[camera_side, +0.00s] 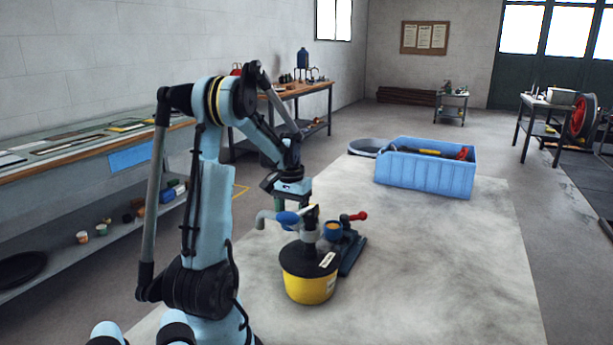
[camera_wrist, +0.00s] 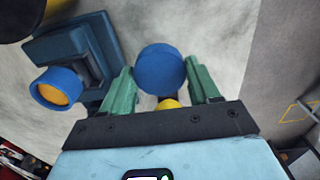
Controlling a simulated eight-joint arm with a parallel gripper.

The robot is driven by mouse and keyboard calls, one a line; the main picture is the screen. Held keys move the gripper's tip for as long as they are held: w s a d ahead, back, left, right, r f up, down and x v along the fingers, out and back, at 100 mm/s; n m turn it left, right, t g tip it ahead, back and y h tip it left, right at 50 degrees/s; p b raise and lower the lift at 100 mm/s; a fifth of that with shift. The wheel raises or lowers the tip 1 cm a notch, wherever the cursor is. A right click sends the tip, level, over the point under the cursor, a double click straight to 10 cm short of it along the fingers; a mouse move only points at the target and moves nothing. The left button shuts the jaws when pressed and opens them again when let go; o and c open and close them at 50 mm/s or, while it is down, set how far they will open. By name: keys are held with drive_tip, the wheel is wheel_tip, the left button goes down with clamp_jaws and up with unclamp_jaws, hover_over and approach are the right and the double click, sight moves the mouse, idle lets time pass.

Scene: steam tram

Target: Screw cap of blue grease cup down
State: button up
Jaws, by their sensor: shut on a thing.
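My gripper (camera_side: 291,206) is shut on a round blue cap (camera_side: 288,218). In the wrist view the cap (camera_wrist: 161,69) sits between the two green fingers (camera_wrist: 163,88). The blue grease cup (camera_side: 333,238) shows orange grease at its open top and stands on a dark blue-grey base (camera_side: 352,256). In the wrist view the cup (camera_wrist: 57,88) lies left of the cap, clearly apart from it. The cap is held to the left of the cup in the side view. A small yellow patch shows just below the cap in the wrist view; I cannot tell what it is.
A yellow bucket (camera_side: 308,287) with a black lid and a grey spout stands close to the cup, in front. A red-knobbed lever (camera_side: 357,216) sticks up behind the cup. A blue crate (camera_side: 425,180) stands at the back right. The table's right side is clear.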

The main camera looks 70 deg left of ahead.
drive_tip(key=shift+r, duration=0.45)
wheel_tip(320, 180, up, 13)
drive_tip(key=w+d, duration=0.8)
drive_tip(key=d, duration=0.1)
drive_tip(key=shift+f, duration=4.3)
